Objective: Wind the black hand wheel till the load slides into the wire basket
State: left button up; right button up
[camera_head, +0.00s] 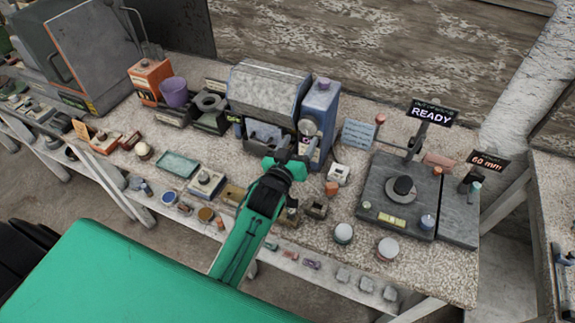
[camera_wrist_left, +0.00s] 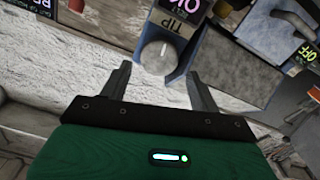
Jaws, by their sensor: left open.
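My left gripper (camera_head: 295,148) is open and empty in front of the blue machine (camera_head: 320,105) at the middle of the bench. In the left wrist view, its spread fingers (camera_wrist_left: 157,72) point at a round grey knob (camera_wrist_left: 155,56) below a "TIP" label, with a visible gap to it. The knob also shows in the head view (camera_head: 308,126), just beyond the fingertips. I cannot make out a black hand wheel, a load or a wire basket for certain. A small black rounded piece (camera_head: 403,185) sits on a pale disc on a grey plate. My right gripper is not in view.
A grey-hooded machine (camera_head: 268,88) stands beside the blue one. A purple bucket (camera_head: 174,92) and orange box (camera_head: 150,78) are to the left. A "READY" sign (camera_head: 432,113) stands at the right. Several small parts crowd the bench front, including a pale-topped round piece (camera_head: 387,248).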

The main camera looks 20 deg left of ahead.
pick_arm(q)
jog(key=s+b, duration=0.2)
jog(key=s, duration=0.5)
jog(key=shift+s, duration=0.4)
jog(key=shift+a, duration=0.15)
